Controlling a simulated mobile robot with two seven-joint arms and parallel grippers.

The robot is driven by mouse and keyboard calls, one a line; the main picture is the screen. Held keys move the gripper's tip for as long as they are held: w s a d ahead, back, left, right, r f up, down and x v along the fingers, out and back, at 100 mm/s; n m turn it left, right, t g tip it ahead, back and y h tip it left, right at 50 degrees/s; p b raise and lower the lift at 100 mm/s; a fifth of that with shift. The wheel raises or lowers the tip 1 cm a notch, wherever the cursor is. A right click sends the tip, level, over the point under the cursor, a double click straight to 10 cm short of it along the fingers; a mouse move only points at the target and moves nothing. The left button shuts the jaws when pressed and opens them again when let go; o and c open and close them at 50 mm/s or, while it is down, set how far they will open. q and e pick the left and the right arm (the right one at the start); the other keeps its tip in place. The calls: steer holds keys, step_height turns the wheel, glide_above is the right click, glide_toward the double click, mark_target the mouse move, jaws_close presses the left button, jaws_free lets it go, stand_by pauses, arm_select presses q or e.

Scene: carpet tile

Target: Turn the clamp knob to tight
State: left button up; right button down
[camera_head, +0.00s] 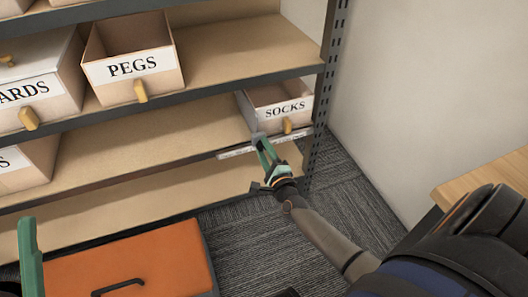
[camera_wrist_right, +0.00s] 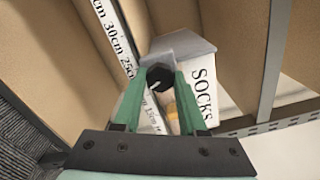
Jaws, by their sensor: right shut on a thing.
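The clamp knob (camera_wrist_right: 160,76) is black and round with a white mark on its face. It sits between the green fingertips of my right gripper (camera_wrist_right: 160,86), which is shut on it. The white mark runs at a slant.
A SOCKS bin (camera_head: 272,122) stands just behind the clamp on the same shelf. A PEGS bin (camera_head: 140,65) is on the shelf above. An orange case (camera_head: 150,262) lies at lower left; a wooden surface (camera_head: 485,182) is at right. The carpet between is partly clear.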

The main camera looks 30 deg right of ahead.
steer(key=shift+f+m+b, duration=0.1)
steer(key=shift+m+b, duration=0.25)
steer(key=shift+m, duration=0.55)
steer(key=shift+c, duration=2.3)
jaws_free()
steer(key=shift+s, duration=0.1)
steer(key=p+v, duration=0.2)
steer(key=v, duration=1)
steer(key=shift+s+p, duration=0.2)
steer(key=shift+p, duration=0.1)
